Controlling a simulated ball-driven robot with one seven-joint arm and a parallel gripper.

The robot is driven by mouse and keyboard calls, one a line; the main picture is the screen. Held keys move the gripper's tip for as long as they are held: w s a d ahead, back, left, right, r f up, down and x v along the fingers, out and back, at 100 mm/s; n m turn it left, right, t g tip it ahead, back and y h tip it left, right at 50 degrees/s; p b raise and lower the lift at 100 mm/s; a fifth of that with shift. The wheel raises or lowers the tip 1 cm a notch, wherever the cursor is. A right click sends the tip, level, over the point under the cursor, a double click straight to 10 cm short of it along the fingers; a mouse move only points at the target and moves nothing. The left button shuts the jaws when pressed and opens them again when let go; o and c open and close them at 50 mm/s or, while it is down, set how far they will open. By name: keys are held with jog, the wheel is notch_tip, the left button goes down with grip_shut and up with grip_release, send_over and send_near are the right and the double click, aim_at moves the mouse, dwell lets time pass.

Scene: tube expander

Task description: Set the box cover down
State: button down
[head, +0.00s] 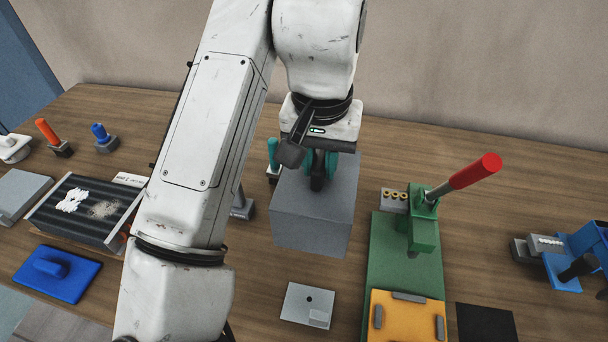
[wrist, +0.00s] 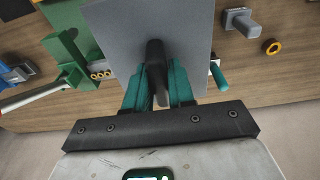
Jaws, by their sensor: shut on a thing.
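The box cover (head: 310,217) is a plain grey box shape with a dark handle on top, in the middle of the head view. My gripper (head: 318,172) is above it with teal fingers closed around the handle. In the wrist view the cover's grey top (wrist: 120,35) fills the upper middle, and the dark handle stands between the teal fingers of my gripper (wrist: 160,88). The cover looks about level. Its underside is hidden, and I cannot tell whether it touches the table or what is beneath it.
A green press (head: 423,230) with a red lever stands close right of the cover. A small light plate (head: 300,297) lies in front. A teal-handled tool (head: 272,152) is behind its left edge. A blue handled block (head: 58,272) and a ribbed dark tray (head: 60,222) lie left.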

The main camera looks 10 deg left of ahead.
jog(key=w+a+f+p, duration=0.1)
jog(key=w+a+f, duration=0.1)
jog(key=f, duration=0.3)
jog(key=w+a+f, duration=0.2)
jog(key=w+f, duration=0.1)
jog(key=f, duration=0.2)
jog(key=shift+w+p, duration=0.35)
jog(key=c, duration=1)
grip_release()
jog(key=shift+o, duration=0.2)
